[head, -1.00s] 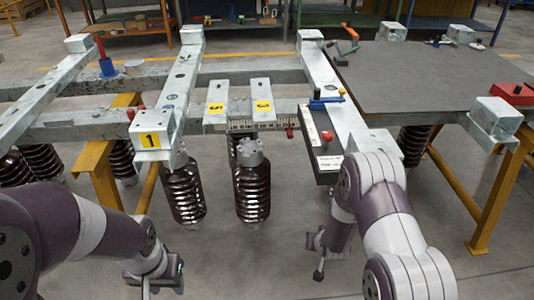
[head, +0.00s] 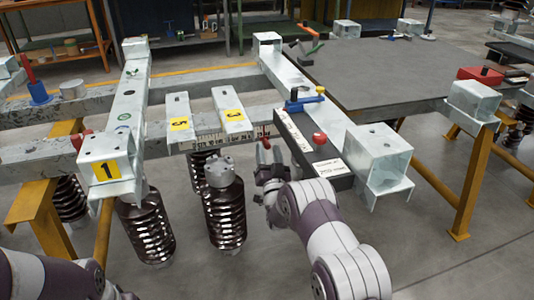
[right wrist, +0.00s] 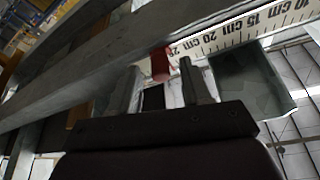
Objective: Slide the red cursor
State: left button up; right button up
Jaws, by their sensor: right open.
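The red cursor (head: 265,142) sits at the right end of a white ruler scale (head: 220,137) on the beam's front edge. In the right wrist view the red cursor (right wrist: 160,64) shows near the scale's 25 cm end (right wrist: 190,45). My right gripper (head: 268,158) is open just in front of and below the cursor. In the right wrist view its two fingers (right wrist: 160,82) stand on either side of the cursor's line; whether they touch it I cannot tell. Only my left arm shows at the lower left; its gripper is out of view.
A black box (head: 303,145) with a red knob (head: 319,138) and labels stands right beside my right gripper. Plates marked 5 (head: 179,124) and 3 (head: 233,114) lie above the scale. Brown ribbed insulators (head: 224,215) hang below left. A grey table (head: 390,75) is behind right.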

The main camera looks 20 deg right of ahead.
aim_at(249, 138)
jog(key=shift+x, duration=0.85)
jog(key=shift+c, duration=0.3)
grip_shut()
jog(key=shift+s+a+b, duration=0.1)
jog(key=shift+a+b, duration=0.2)
jog(key=shift+a, duration=2.25)
jog(key=shift+o, duration=0.3)
grip_release()
